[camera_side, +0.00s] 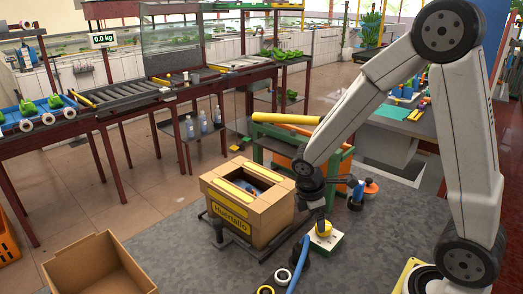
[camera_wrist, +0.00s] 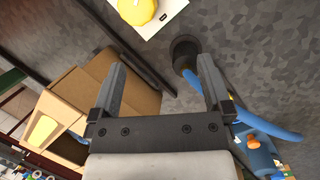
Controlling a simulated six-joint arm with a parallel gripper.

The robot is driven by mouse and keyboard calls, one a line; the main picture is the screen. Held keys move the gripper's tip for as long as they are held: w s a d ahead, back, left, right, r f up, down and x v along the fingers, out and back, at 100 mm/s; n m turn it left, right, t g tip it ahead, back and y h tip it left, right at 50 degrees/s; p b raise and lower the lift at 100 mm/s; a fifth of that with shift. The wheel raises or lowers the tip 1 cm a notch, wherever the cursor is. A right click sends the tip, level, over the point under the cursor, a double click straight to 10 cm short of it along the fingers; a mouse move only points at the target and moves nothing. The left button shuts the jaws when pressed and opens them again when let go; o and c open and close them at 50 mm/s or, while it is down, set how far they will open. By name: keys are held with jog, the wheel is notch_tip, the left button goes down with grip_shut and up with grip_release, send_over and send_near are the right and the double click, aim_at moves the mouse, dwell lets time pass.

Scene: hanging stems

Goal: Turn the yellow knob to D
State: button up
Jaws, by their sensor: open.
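The yellow knob (camera_side: 323,228) sits on top of a small white box (camera_side: 333,243) on the grey floor mat, right of the cardboard carton. In the wrist view the knob (camera_wrist: 137,10) is at the top edge and partly cut off, on the white plate (camera_wrist: 166,20). Its pointer and the letters are not readable. My gripper (camera_wrist: 162,65) is open with nothing between its fingers; the knob lies beyond the fingertips. In the side view my gripper (camera_side: 318,207) points down just above the knob, and its fingers are too small to separate.
A carton marked "Huerfano"-like text (camera_side: 246,203) stands close left of the knob box. A blue hose and dark rings (camera_side: 283,274) lie in front of it. An orange-topped bottle (camera_side: 371,187) stands behind right. An empty open carton (camera_side: 98,268) is front left.

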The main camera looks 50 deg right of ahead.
jog(key=d+n, duration=0.1)
jog(key=d+n+h, duration=0.1)
jog(key=w+d+n+g, duration=0.1)
jog(key=shift+f, duration=0.3)
jog(key=shift+f, duration=0.1)
jog(key=shift+x, duration=3.8)
jog(key=shift+d, duration=0.1)
jog(key=c, duration=1.3)
jog(key=shift+o, duration=0.2)
